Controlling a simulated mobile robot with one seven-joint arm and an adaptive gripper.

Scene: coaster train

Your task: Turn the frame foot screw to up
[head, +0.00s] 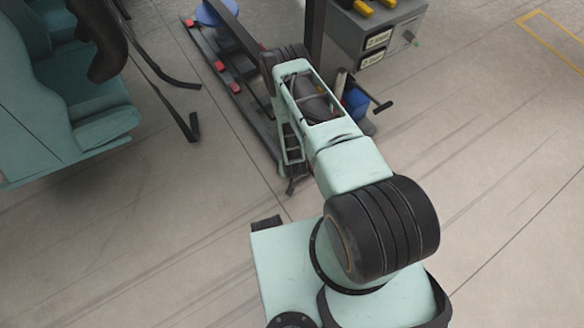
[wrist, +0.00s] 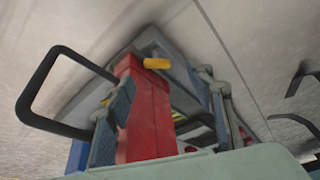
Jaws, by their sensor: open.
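In the wrist view a red upright block (wrist: 145,118) stands in the middle, with a short yellow peg (wrist: 157,63) at its top. A black loop handle (wrist: 32,95) stands to its left. I cannot tell for certain which part is the frame foot screw. My gripper (wrist: 165,80) is open, with one finger along the red block's left side and the other to its right, apart from it. Whether the left finger touches the block is unclear. In the head view my gripper (head: 291,184) is low near the floor beside the dark frame, mostly hidden by my arm.
A dark rail frame with red blocks (head: 221,66) runs along the floor. A grey cabinet (head: 372,38) with yellow items stands at the back. Teal seats (head: 70,110) with black straps (head: 193,127) are at left. Floor at right (head: 500,170) is clear.

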